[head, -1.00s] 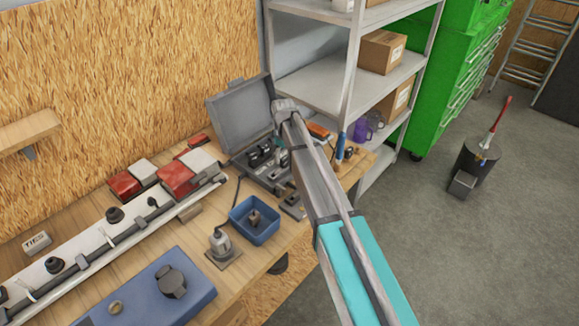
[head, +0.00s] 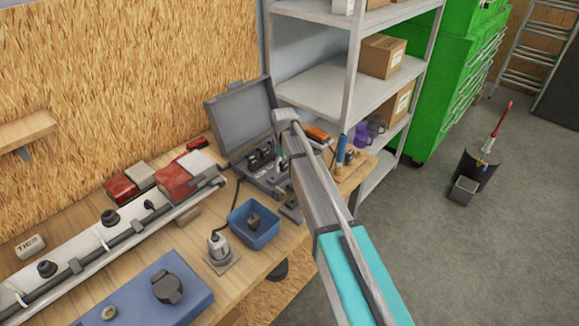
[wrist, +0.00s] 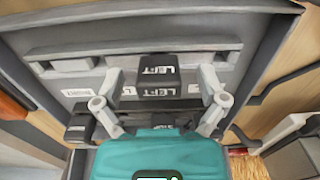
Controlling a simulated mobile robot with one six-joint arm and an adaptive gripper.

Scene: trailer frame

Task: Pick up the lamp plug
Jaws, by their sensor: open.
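In the wrist view, my gripper (wrist: 161,78) is open, its two fingers apart on either side of a small black block (wrist: 159,75) labelled "LEFT". I cannot tell whether the fingers touch it. This block is the likely lamp plug, but its label does not name it so. In the head view the case (head: 240,112) stands at the back of the bench with dark parts inside. My arm hides part of the case and most of the gripper there.
A blue bin (head: 267,236) with a dark part inside and a grey fitting (head: 217,246) on a square plate stand in front of the case. Red-and-grey lamps (head: 178,183) lie left. A metal shelf (head: 335,82) rises behind, right.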

